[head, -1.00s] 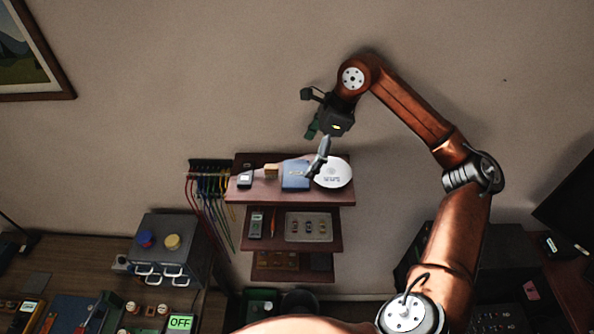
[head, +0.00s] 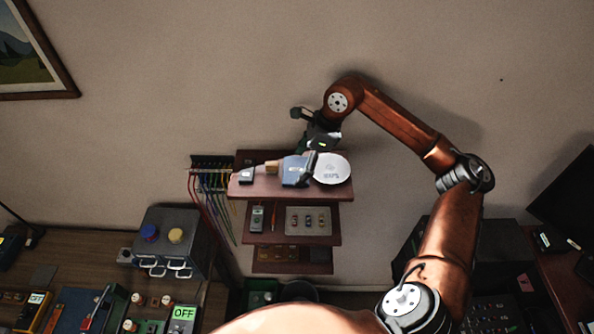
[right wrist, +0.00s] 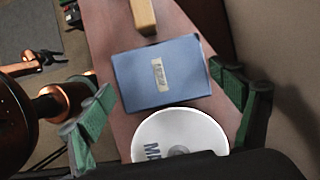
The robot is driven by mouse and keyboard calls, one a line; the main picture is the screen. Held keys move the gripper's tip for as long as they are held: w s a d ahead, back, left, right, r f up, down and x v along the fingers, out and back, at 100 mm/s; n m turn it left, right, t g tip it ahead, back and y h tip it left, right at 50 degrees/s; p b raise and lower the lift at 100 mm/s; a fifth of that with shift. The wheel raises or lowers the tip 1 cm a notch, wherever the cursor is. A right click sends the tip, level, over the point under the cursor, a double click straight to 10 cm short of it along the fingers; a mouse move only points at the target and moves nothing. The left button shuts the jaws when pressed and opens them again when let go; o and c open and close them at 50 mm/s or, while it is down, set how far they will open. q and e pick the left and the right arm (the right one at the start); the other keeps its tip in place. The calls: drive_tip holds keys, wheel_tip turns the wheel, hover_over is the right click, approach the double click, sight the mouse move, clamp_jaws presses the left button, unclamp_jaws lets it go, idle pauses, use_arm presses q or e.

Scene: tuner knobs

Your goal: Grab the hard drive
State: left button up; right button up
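A flat blue box (head: 293,170) with a pale label lies on the top shelf, and I take it to be the hard drive. It shows fully in the right wrist view (right wrist: 165,76); its label is too blurred to read. My right gripper (head: 307,166) is low over the top shelf, at the box. In the right wrist view its green fingers (right wrist: 165,88) are spread wide, one to each side of the box, with nothing held between them. Part of the box is hidden by the gripper in the head view.
A white disc (head: 333,169) lies right beside the box on the top shelf (head: 262,188). Coloured cables (head: 210,180) hang left of the shelves. The wall is close behind.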

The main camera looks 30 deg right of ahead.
drive_tip(key=c, duration=0.8)
drive_tip(key=shift+c, duration=0.3)
drive_tip(key=shift+r, duration=0.1)
